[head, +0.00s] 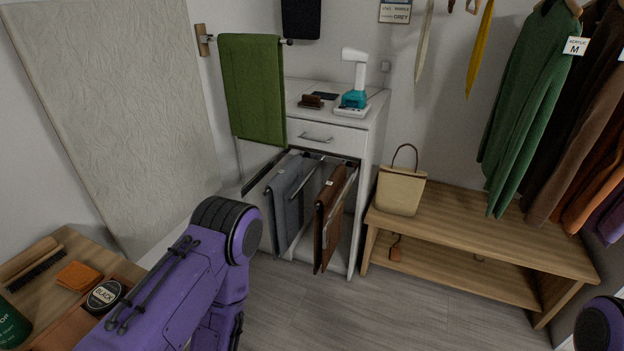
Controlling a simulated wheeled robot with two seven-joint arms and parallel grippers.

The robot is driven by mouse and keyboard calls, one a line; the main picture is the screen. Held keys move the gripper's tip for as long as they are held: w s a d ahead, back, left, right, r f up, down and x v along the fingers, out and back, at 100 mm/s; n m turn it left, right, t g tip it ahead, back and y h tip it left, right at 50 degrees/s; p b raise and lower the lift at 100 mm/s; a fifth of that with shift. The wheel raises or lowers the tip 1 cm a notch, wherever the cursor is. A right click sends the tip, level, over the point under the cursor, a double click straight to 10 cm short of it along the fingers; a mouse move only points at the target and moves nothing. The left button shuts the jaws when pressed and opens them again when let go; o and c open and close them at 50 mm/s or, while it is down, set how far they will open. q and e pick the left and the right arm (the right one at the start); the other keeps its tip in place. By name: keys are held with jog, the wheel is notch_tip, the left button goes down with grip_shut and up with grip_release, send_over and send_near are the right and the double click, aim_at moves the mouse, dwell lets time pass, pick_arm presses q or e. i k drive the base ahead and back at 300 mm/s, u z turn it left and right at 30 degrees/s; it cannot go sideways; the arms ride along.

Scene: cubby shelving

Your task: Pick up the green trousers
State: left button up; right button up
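The green trousers (252,95) appear to be the folded green cloth draped over a wall-mounted rod at the upper left, hanging in front of the white cabinet's left side. Their lower end hangs just above the open pull-out rack. My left arm comes in from the bottom left, bends below the rack and goes down out of the picture; its gripper is not seen. Only a small piece of my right arm shows at the bottom right corner, and its gripper is not seen. Neither arm touches the trousers.
The pull-out rack holds grey trousers (286,195) and brown trousers (327,215). The white cabinet (345,137) carries a teal-and-white device (354,95). A wooden bench (470,220) holds a beige bag (401,190). A green sweater (530,95) hangs right. Floor in front is clear.

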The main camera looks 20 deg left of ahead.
aim_at(252, 65)
jog(key=z, duration=0.15)
jog(key=i, duration=1)
jog(key=u, duration=0.6)
